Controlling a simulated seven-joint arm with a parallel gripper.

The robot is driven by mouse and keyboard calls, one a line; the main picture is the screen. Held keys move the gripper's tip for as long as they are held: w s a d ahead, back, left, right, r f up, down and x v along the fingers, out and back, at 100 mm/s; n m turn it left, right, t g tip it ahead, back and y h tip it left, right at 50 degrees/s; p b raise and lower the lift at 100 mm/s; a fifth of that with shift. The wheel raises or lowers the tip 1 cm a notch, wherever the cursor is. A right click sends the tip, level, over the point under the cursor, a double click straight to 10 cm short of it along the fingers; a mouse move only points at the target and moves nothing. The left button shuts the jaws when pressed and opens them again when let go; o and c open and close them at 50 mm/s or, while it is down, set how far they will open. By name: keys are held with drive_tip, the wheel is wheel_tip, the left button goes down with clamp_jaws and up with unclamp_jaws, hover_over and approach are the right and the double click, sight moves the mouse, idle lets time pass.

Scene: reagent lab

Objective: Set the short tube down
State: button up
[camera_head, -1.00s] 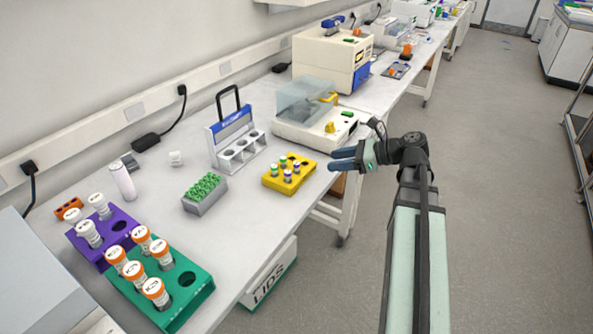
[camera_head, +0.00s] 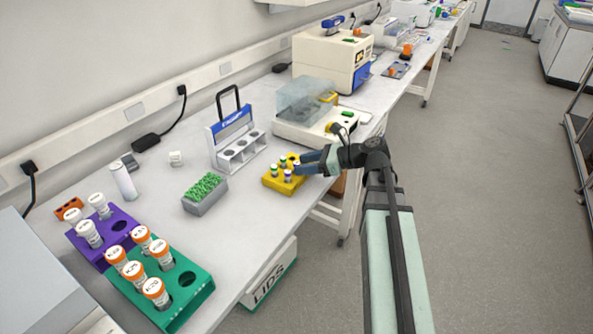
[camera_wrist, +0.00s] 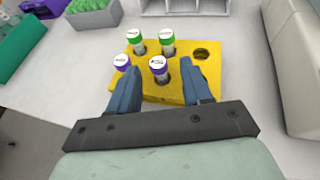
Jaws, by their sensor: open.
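The yellow rack (camera_head: 271,182) stands near the front edge of the bench and holds several short tubes. In the wrist view the rack (camera_wrist: 98,90) shows two green-capped tubes (camera_wrist: 166,44) at the back and two purple-capped tubes (camera_wrist: 158,68) nearer. One hole (camera_wrist: 203,54) at the back right is empty. My gripper (camera_head: 305,165) is at the rack's right side, low over it. In the wrist view my gripper (camera_wrist: 160,92) is open, its blue fingers spread apart, with a purple-capped tube standing between and just beyond them. Whether the fingers touch it I cannot tell.
A grey rack of green tubes (camera_head: 204,207) and a white stand with a blue top (camera_head: 238,150) are left of and behind the yellow rack. A lidded machine (camera_head: 302,132) stands behind. Green (camera_head: 200,297) and purple (camera_head: 85,252) racks are front left.

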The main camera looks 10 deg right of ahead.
sight(296, 163)
drive_tip(key=shift+x, duration=1.55)
drive_tip(key=shift+a+r, duration=0.1)
drive_tip(key=shift+r, duration=0.05)
clamp_jaws()
